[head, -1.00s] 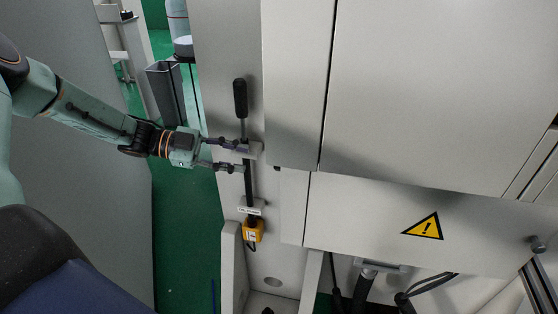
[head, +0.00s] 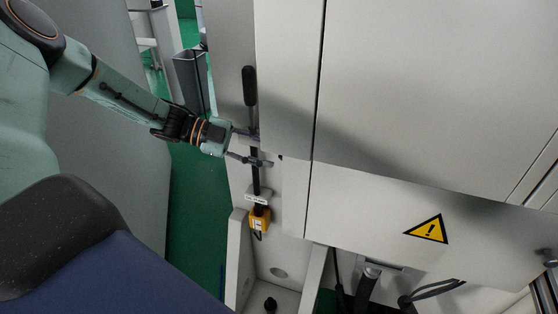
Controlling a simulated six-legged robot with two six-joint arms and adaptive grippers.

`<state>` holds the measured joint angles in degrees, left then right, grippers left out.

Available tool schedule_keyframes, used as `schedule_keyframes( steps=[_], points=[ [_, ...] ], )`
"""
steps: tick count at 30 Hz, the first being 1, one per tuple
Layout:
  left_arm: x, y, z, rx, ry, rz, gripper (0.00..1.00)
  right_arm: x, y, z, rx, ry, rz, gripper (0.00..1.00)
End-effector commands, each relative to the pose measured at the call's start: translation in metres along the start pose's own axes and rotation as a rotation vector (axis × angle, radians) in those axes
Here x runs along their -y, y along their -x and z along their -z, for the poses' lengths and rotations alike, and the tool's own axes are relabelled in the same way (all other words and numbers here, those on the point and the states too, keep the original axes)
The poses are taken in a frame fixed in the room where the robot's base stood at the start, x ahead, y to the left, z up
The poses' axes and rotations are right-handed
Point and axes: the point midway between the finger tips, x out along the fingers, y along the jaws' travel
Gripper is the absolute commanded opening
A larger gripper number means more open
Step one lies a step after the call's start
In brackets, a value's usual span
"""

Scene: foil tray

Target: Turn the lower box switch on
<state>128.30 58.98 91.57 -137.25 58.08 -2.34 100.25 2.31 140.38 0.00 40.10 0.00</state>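A vertical black rod (head: 256,178) with a thick black handle (head: 249,86) at its top runs down the front of the grey cabinet. Its lower end meets a small yellow box (head: 260,220), just below a pale labelled bracket (head: 257,196). I cannot tell which part is the lower box switch. My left gripper (head: 262,149) is at the rod's middle, below the handle and above the yellow box. Its fingers are apart, one above the other, and the lower one crosses in front of the rod. Contact is unclear. My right gripper is out of view.
Large grey cabinet panels (head: 420,90) fill the right side. A lower panel carries a yellow warning triangle (head: 428,229). Black cables (head: 365,290) hang beneath it. A grey wall panel (head: 110,140) stands at left, with green floor (head: 193,215) showing between.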

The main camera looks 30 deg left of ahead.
Motion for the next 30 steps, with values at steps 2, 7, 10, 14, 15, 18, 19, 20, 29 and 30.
schedule_keyframes(
  steps=[2,7,10,14,15,18,19,20,29,30],
  points=[
    [-0.003,-0.012,-0.003,0.001,0.001,-0.004,0.35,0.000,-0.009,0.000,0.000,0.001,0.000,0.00],
    [-0.002,-0.029,-0.001,0.001,0.002,-0.004,0.35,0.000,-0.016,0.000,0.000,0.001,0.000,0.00],
    [-0.001,-0.034,-0.001,0.001,0.001,-0.002,0.35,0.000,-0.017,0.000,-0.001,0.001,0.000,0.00],
    [0.000,-0.035,0.000,0.001,0.001,-0.001,0.35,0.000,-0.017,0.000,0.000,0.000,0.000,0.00],
    [0.001,-0.036,0.000,0.001,0.001,-0.001,0.35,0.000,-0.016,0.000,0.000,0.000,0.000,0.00],
    [0.001,-0.036,0.000,0.001,0.001,-0.001,0.35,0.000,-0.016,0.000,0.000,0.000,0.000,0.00],
    [0.001,-0.035,0.000,0.001,0.001,-0.001,0.33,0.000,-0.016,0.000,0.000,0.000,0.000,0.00],
    [0.001,-0.035,0.000,0.001,0.001,-0.001,0.31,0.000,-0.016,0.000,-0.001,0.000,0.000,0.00],
    [0.001,-0.035,0.000,0.001,0.002,0.000,0.05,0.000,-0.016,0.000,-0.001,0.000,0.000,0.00],
    [0.001,-0.035,0.000,0.001,0.002,-0.001,0.02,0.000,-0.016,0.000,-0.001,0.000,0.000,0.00]
  ],
)
